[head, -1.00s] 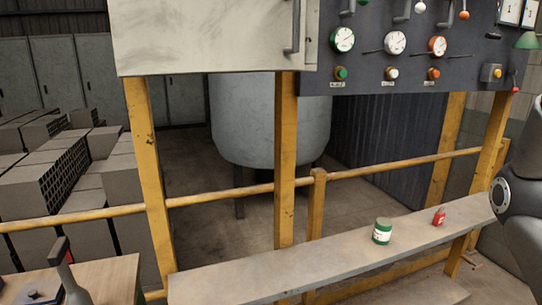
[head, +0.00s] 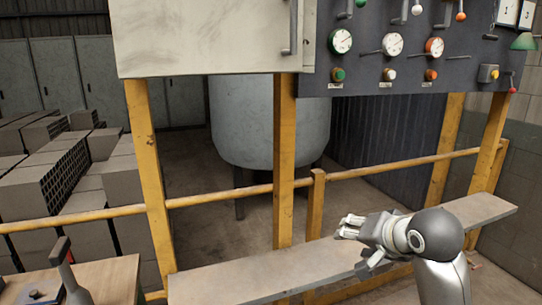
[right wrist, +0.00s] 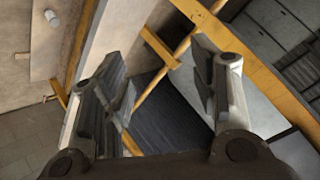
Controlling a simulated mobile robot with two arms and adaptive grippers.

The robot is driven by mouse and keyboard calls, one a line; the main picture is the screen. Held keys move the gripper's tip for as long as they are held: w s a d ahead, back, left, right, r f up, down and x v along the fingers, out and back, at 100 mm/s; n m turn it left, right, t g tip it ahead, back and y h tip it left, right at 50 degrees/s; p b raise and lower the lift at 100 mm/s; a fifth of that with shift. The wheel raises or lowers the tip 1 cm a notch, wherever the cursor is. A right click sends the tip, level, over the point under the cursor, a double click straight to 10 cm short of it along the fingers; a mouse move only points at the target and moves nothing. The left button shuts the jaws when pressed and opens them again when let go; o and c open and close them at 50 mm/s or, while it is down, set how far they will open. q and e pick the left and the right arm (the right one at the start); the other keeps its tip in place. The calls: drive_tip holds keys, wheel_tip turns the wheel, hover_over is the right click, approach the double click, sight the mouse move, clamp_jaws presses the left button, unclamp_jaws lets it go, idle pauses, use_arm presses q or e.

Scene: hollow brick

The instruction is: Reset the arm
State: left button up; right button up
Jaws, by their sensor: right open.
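My right arm is the only arm in view. Its gripper (head: 347,228) is in the head view, over the grey plank shelf (head: 230,275), pointing left. In the right wrist view the two fingers (right wrist: 157,58) stand wide apart with nothing between them. My left gripper is not in view.
A yellow rail (head: 220,195) and posts (head: 285,160) stand behind the plank. A gauge panel (head: 390,70) and a pale cabinet (head: 210,40) hang above. A wooden table (head: 105,280) with a dark handled object (head: 66,270) is at lower left.

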drive_tip(key=s+f+n+g+h, duration=0.1)
drive_tip(key=s+f+n+g, duration=0.1)
drive_tip(key=s+f, duration=0.6)
drive_tip(key=s+f+n+g, duration=0.1)
drive_tip(key=s+f, duration=0.3)
drive_tip(key=f, duration=0.8)
drive_tip(key=s+d+f+n+g, duration=0.1)
drive_tip(key=s+f+n, duration=0.1)
drive_tip(key=s+f, duration=0.35)
drive_tip(key=s+f+n+g+h, duration=0.1)
drive_tip(key=s+f+g, duration=0.1)
drive_tip(key=s, duration=0.7)
drive_tip(key=s+d+f+n+g, duration=0.1)
drive_tip(key=s+f+n, duration=0.1)
drive_tip(key=s+f, duration=0.35)
wheel_tip(320, 180, down, 27)
drive_tip(key=s+g+b, duration=0.1)
drive_tip(key=s+b, duration=0.1)
drive_tip(key=s, duration=0.1)
drive_tip(key=s+d+f+g+b, duration=0.1)
drive_tip(key=s+d+f+b, duration=0.1)
drive_tip(key=s+f, duration=1.4)
drive_tip(key=shift+d+f, duration=0.5)
drive_tip(key=shift+f, duration=0.3)
drive_tip(key=shift+s, duration=0.1)
